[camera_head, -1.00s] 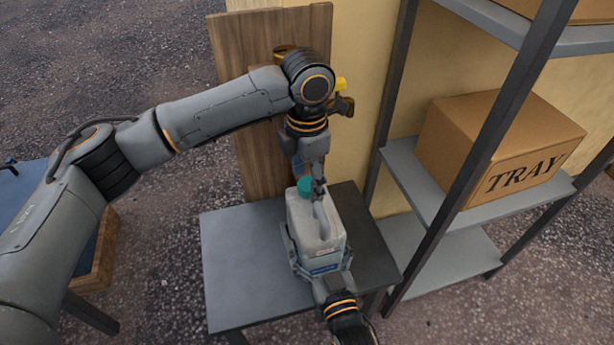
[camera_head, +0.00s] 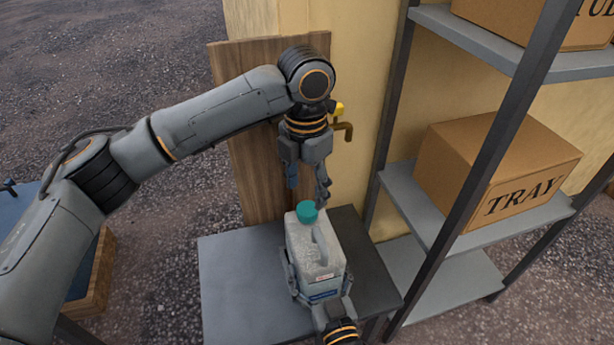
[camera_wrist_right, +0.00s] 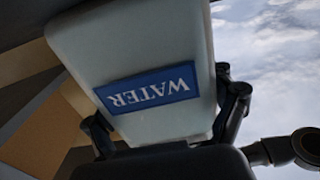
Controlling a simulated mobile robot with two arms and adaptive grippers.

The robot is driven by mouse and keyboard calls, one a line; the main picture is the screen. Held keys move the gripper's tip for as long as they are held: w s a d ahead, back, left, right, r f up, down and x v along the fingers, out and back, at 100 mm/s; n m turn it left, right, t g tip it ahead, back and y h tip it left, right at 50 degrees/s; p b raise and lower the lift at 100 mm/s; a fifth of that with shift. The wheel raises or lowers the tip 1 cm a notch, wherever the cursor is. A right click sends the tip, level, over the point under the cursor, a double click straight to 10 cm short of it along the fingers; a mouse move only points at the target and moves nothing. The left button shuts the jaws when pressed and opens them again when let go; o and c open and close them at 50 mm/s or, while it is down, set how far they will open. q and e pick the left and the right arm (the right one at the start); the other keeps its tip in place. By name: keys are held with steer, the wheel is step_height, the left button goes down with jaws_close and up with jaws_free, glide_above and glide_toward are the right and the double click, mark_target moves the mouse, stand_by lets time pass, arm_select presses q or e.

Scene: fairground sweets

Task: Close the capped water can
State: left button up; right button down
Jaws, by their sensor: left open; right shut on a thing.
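The water can (camera_head: 314,252) is a pale translucent jug with a moulded handle, standing upright on the small grey table. A teal cap (camera_head: 307,211) sits on its mouth at the top left; I cannot tell how tightly. My left gripper (camera_head: 307,190) is open and empty just above and behind the cap, pointing down. My right gripper (camera_head: 318,283) is shut around the lower body of the can from the front. In the right wrist view the can (camera_wrist_right: 135,45) fills the middle, with its blue WATER label (camera_wrist_right: 148,88) upside down between the fingers.
The grey table (camera_head: 240,280) has bare room left of the can. A shelf rack with a cardboard box marked TRAY (camera_head: 495,165) is at the right. A wooden crate (camera_head: 100,275) is at the left.

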arm_select(q)
steer(key=n, duration=0.4)
steer(key=shift+r, duration=0.1)
steer(key=n, duration=0.4)
steer(key=shift+r, duration=0.1)
steer(key=n, duration=0.6)
steer(key=shift+r, duration=0.2)
steer(key=n, duration=0.4)
steer(key=shift+r, duration=0.1)
steer(key=n, duration=0.4)
steer(key=shift+r, duration=0.1)
steer(key=n, duration=0.6)
steer(key=shift+r, duration=0.2)
steer(key=n, duration=0.4)
steer(key=shift+r, duration=0.1)
steer(key=n, duration=0.6)
steer(key=shift+w+d+r, duration=0.1)
steer(key=shift+r, duration=0.05)
steer(key=n, duration=0.5)
steer(key=shift+r+n, duration=0.15)
steer(key=shift+n, duration=0.25)
steer(key=n, duration=0.4)
steer(key=shift+r+n, duration=0.15)
steer(key=shift+n, duration=0.15)
